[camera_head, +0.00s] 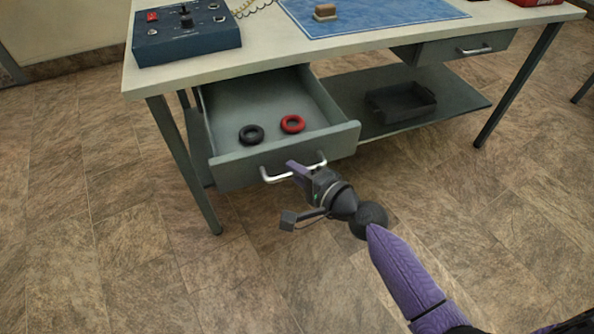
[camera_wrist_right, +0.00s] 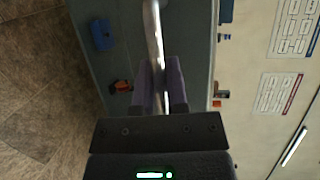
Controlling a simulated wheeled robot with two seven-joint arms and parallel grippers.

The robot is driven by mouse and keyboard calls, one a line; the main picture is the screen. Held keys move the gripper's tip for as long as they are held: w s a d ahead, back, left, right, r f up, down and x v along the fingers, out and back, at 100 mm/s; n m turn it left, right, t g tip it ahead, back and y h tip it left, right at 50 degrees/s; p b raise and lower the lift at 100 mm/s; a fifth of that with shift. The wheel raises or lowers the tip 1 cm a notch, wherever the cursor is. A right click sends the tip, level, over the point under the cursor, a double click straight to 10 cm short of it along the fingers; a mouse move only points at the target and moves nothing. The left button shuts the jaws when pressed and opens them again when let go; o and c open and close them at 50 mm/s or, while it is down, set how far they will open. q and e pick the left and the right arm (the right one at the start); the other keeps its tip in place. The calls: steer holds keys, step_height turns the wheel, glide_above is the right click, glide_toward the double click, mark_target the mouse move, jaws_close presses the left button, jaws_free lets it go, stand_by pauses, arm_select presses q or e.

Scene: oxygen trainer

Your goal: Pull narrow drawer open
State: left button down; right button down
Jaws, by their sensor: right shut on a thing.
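The grey-green drawer (camera_head: 232,177) under the left part of the workbench is pulled well out, with its inside in view. A black ring (camera_head: 251,134) and a red ring (camera_head: 292,124) lie on its floor. My right gripper (camera_head: 298,170) is at the drawer's front, shut on the silver bar handle (camera_head: 278,178). In the right wrist view the handle (camera_wrist_right: 152,35) runs between the two purple fingers (camera_wrist_right: 161,88). A second drawer (camera_head: 455,50) with a silver handle is closed at the right of the bench. My left gripper is not in view.
The workbench top (camera_head: 260,48) holds a blue control box (camera_head: 187,34) and a blue mat (camera_head: 370,14) with a small brown block (camera_head: 325,12). The floor in front of the bench is clear.

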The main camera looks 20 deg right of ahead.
steer(key=shift+s, duration=0.45)
steer(key=c, duration=0.8)
jaws_free()
steer(key=shift+o, duration=0.7)
